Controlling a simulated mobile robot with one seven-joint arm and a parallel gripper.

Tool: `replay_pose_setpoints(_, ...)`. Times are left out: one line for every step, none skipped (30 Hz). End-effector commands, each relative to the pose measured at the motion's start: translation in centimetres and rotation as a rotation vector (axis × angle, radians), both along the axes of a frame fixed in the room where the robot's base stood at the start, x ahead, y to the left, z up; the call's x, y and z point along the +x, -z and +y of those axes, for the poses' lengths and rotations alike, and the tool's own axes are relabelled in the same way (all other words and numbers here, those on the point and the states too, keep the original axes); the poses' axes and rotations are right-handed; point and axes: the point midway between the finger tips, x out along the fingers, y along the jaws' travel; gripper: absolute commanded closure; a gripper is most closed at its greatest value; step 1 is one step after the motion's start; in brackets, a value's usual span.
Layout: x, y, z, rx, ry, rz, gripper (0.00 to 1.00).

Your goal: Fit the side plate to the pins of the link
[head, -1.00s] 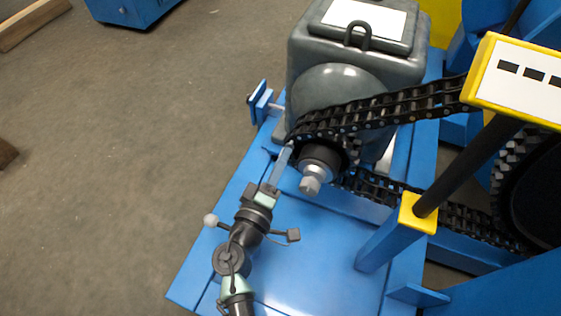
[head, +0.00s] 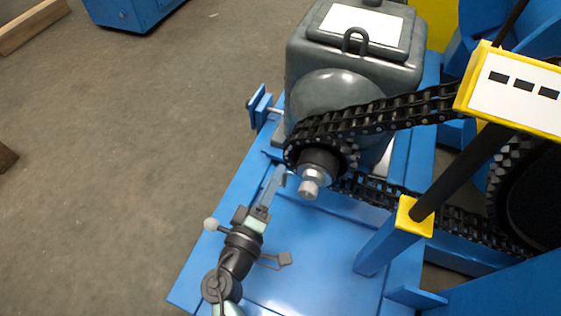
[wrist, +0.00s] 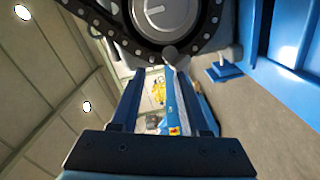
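The black roller chain (head: 378,116) runs around the small sprocket on the motor shaft (head: 309,187). The chain also curves across the top of the wrist view (wrist: 100,22), around the round shaft end (wrist: 170,12). I cannot pick out the link's pins or a separate side plate. My gripper (head: 277,176) is just below and left of the sprocket, apart from the chain. In the wrist view its two blue fingers (wrist: 160,92) stand apart, with background showing between them. I see nothing held there.
The grey motor (head: 355,60) stands behind the sprocket on the blue base plate (head: 315,250). A blue post with a yellow cap (head: 414,217) and a yellow-framed sign (head: 515,88) stand to the right. The floor at left is mostly clear.

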Motion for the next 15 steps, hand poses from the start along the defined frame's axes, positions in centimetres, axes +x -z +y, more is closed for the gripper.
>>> replay_pose_setpoints(-1.2, -0.3, 0.6, 0.0, -0.004, 0.003, 0.55)
replay_pose_setpoints(-1.9, -0.2, 0.8, 0.0, -0.005, 0.004, 0.55)
replay_pose_setpoints(-2.7, -0.3, 1.2, -0.001, -0.003, 0.004, 0.55)
replay_pose_setpoints(-3.3, -0.3, 1.4, 0.0, -0.005, 0.003, 0.55)
replay_pose_setpoints(-3.8, -0.3, 1.7, 0.001, -0.004, 0.002, 0.55)
replay_pose_setpoints(-4.6, -0.3, 2.0, 0.0, -0.004, 0.003, 0.55)
replay_pose_setpoints(-5.1, -0.3, 2.1, 0.001, -0.003, 0.002, 0.55)
replay_pose_setpoints(-5.5, -0.3, 2.3, 0.0, -0.004, 0.001, 0.55)
replay_pose_setpoints(-6.1, -0.2, 2.6, 0.0, -0.004, 0.001, 0.55)
replay_pose_setpoints(-6.4, -0.2, 2.7, 0.0, -0.004, 0.001, 0.55)
replay_pose_setpoints(-6.7, -0.2, 2.8, 0.0, -0.003, 0.001, 0.55)
replay_pose_setpoints(-7.0, -0.2, 2.9, 0.001, -0.001, 0.0, 0.55)
replay_pose_setpoints(-7.2, -0.2, 3.0, 0.001, -0.001, -0.001, 0.55)
replay_pose_setpoints(-7.4, -0.1, 3.1, 0.001, -0.001, -0.001, 0.55)
replay_pose_setpoints(-7.6, -0.1, 3.1, 0.002, -0.001, -0.001, 0.55)
